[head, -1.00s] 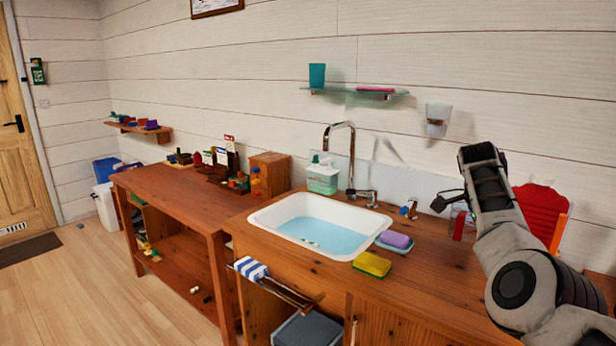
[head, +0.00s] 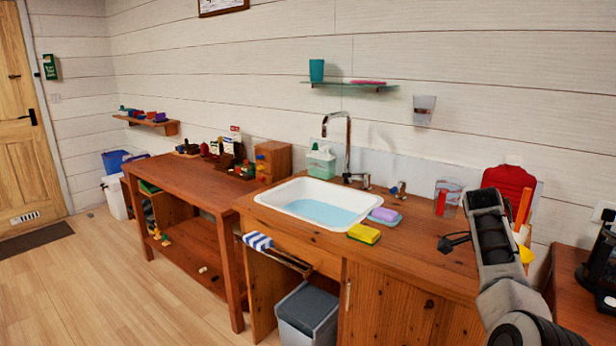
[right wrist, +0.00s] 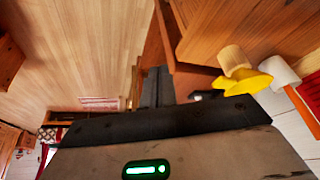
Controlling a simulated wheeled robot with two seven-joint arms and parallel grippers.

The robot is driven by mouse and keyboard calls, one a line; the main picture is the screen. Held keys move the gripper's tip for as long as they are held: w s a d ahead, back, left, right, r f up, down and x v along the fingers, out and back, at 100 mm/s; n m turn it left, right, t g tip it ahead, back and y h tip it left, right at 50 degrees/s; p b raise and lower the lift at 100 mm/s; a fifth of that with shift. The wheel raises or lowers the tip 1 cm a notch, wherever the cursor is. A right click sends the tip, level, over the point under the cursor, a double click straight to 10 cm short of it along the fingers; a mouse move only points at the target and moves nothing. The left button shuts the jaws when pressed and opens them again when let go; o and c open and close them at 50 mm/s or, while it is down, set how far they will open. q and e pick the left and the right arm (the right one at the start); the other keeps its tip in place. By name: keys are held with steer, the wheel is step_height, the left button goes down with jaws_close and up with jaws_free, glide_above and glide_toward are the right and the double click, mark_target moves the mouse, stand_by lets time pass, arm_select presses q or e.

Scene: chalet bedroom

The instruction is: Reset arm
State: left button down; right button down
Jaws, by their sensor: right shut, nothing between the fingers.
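My right arm (head: 495,255) rises at the right of the head view, in front of the sink counter's right end. In the right wrist view the dark fingers of my right gripper (right wrist: 157,88) lie side by side, shut with nothing between them. The gripper points away over the wood floor, beside the brown wood of the furniture. My left arm and left gripper are in neither view.
The wooden counter (head: 400,255) holds a white sink (head: 275,189), a yellow sponge (head: 364,234) and a purple soap (head: 384,214). A red item (head: 508,189) stands behind my arm. A grey bin (head: 307,312) stands below. Floor at left (head: 95,285) is clear.

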steer(key=s+d+f+n+t+h, duration=0.1)
steer(key=s+f+n+t, duration=0.15)
steer(key=f, duration=0.45)
steer(key=s+d+f+n+t+h, duration=0.1)
steer(key=s+f+n, duration=0.15)
steer(key=f, duration=0.35)
steer(key=s+a+f+n+t+y, duration=0.1)
steer(key=s+a+f+n+t, duration=0.25)
steer(key=f+n, duration=0.35)
steer(key=s+a+n+t+y, duration=0.3)
steer(key=s+a+n+y, duration=0.5)
steer(key=s+a, duration=1.3)
steer(key=shift+s+a+n, duration=0.25)
steer(key=shift+a+n, duration=0.25)
steer(key=shift+n, duration=0.5)
